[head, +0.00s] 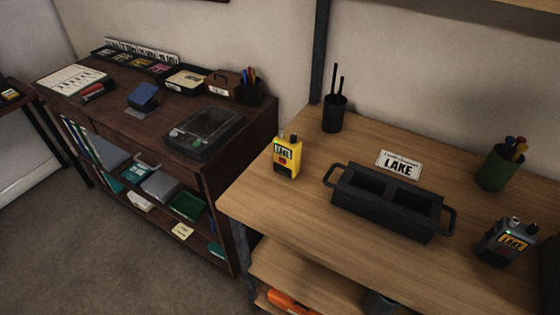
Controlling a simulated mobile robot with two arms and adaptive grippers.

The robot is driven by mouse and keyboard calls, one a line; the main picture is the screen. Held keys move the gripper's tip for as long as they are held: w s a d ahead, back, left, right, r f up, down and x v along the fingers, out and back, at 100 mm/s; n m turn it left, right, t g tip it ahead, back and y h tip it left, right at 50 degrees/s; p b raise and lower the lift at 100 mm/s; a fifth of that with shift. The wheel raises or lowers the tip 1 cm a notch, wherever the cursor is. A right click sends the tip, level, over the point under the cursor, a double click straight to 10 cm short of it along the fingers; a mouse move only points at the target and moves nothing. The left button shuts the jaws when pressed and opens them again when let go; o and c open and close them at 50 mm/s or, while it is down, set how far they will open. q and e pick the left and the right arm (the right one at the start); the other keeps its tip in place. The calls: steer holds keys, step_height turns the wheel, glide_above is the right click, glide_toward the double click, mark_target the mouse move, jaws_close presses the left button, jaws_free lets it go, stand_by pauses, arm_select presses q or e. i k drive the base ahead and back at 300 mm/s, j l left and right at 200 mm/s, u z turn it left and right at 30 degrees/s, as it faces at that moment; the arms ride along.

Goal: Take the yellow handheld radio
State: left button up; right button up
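The yellow handheld radio (287,157) stands upright on the light wooden table (310,217), near its left end. It has a LAKE label, a dark lower part and two short knobs on top. A grey handheld radio (505,242) with a similar LAKE label stands at the table's right side. A black tray with two compartments and two side handles (386,215) lies between the radios; its compartments look empty. Neither of my grippers shows in the head view.
A white LAKE sign (399,165) stands behind the tray. A black cup (335,114) and a green pen cup (499,168) stand toward the back. A dark wooden desk (130,125) with a black device (204,132) is at left. The table is clear in front of the yellow radio.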

mark_target(282, 148)
steer(key=i+j+z, duration=0.1)
steer(key=z, duration=0.85)
steer(key=j+z, duration=0.5)
steer(key=j, duration=0.3)
steer(key=k+j+z, duration=0.1)
steer(key=j+z, duration=0.4)
steer(key=j, duration=0.3)
steer(key=k+j, duration=0.1)
steer(key=j, duration=0.75)
steer(key=k+j, duration=0.15)
steer(key=j, duration=0.25)
